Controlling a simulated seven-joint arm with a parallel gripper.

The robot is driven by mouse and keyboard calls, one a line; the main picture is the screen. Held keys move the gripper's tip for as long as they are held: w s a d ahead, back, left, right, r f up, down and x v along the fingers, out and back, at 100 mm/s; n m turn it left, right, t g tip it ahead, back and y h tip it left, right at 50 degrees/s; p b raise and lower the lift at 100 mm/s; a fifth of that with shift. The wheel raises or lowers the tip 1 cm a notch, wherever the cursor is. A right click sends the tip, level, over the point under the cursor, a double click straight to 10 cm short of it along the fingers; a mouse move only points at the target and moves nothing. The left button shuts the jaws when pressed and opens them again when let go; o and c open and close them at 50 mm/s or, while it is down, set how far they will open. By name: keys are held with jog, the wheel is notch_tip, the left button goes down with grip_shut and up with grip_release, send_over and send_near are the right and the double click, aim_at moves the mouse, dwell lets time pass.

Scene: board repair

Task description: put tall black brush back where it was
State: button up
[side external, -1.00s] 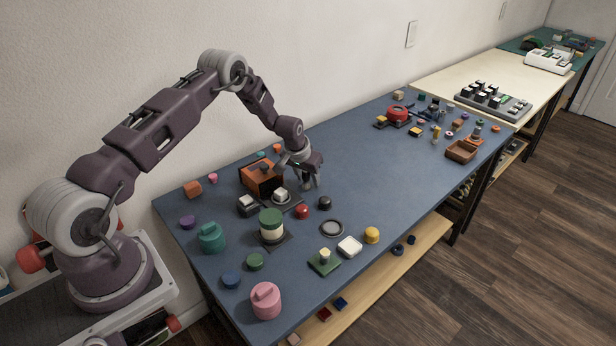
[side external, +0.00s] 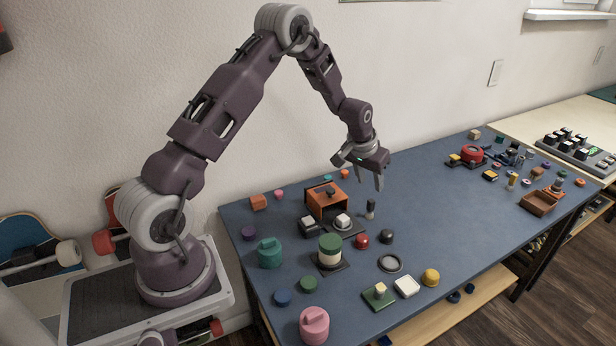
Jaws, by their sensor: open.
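A small upright piece with a black upper part and a pale lower end, which looks like the tall black brush (side external: 371,207), stands on the blue table top (side external: 430,215). It is just right of the orange box (side external: 326,198) and the dark plate with a white block (side external: 343,221). My gripper (side external: 371,178) is open and empty above it, fingers pointing down, apart from it. The brush is too small to see in detail.
A red knob (side external: 362,240), a black knob (side external: 387,236) and a grey ring (side external: 390,263) lie in front of the brush. A green-and-cream cylinder (side external: 329,250) stands nearer. The table middle to the right is clear. A brown tray (side external: 537,203) is at the far right.

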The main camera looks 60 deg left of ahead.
jog(key=s+d+r+m, duration=0.1)
jog(key=s+d+r, duration=0.35)
jog(key=r, duration=0.35)
jog(key=s+d+r+m+t, duration=0.1)
jog(key=s+d+r, duration=0.3)
jog(key=s+r, duration=0.25)
jog(key=s+d+r, duration=0.5)
jog(key=r, duration=0.3)
jog(key=s+d+m, duration=0.1)
jog(key=s+d, duration=0.1)
jog(key=s, duration=0.8)
jog(key=s+d+r+m+h, duration=0.1)
jog(key=s+d, duration=0.2)
jog(key=s, duration=0.7)
jog(key=shift+d+r+h, duration=0.25)
jog(key=shift+d+h, duration=0.05)
jog(key=shift+d, duration=0.05)
jog(key=shift+w, duration=0.1)
